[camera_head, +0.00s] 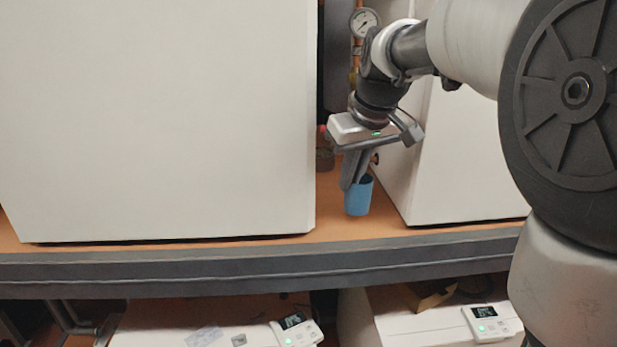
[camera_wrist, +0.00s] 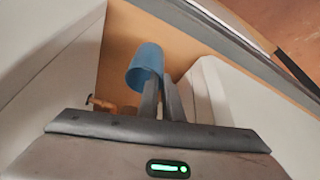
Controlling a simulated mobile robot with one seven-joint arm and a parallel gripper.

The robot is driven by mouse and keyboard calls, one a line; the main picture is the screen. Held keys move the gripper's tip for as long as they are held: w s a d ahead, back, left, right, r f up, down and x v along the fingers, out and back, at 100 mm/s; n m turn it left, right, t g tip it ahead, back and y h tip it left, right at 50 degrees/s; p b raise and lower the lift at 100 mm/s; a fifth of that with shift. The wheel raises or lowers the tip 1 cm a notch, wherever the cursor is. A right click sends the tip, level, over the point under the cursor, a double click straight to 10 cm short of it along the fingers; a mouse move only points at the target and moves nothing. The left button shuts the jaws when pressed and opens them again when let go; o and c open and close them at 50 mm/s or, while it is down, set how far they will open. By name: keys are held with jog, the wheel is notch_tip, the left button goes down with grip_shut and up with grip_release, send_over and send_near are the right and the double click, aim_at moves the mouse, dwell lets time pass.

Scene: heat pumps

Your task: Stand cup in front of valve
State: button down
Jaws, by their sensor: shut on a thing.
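The blue cup (camera_head: 359,199) is upright in the gap between two white units, over the orange-brown shelf near its front. I cannot tell whether its base touches the shelf. My gripper (camera_head: 352,184) reaches down from above and is shut on the cup's wall. In the wrist view the cup (camera_wrist: 146,62) is at the fingertips (camera_wrist: 159,80). A brownish, valve-like fitting (camera_wrist: 103,103) shows beside the fingers in the wrist view. In the head view my gripper partly hides the fittings behind the cup, so the valve is not clear there.
A large white unit (camera_head: 160,120) stands left of the gap and another white unit (camera_head: 465,155) stands right, close to the cup. A pressure gauge (camera_head: 364,22) is on the pipe behind. The shelf's grey front edge (camera_head: 270,262) runs below. Some bare shelf lies before the cup.

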aim_at(357, 201)
jog(key=shift+w+a, duration=0.1)
jog(key=shift+w, duration=0.3)
jog(key=shift+f, duration=1.75)
jog(key=shift+f, duration=0.1)
jog(key=shift+f, duration=0.15)
jog(key=c, duration=1.9)
grip_release()
jog(key=shift+c, duration=0.2)
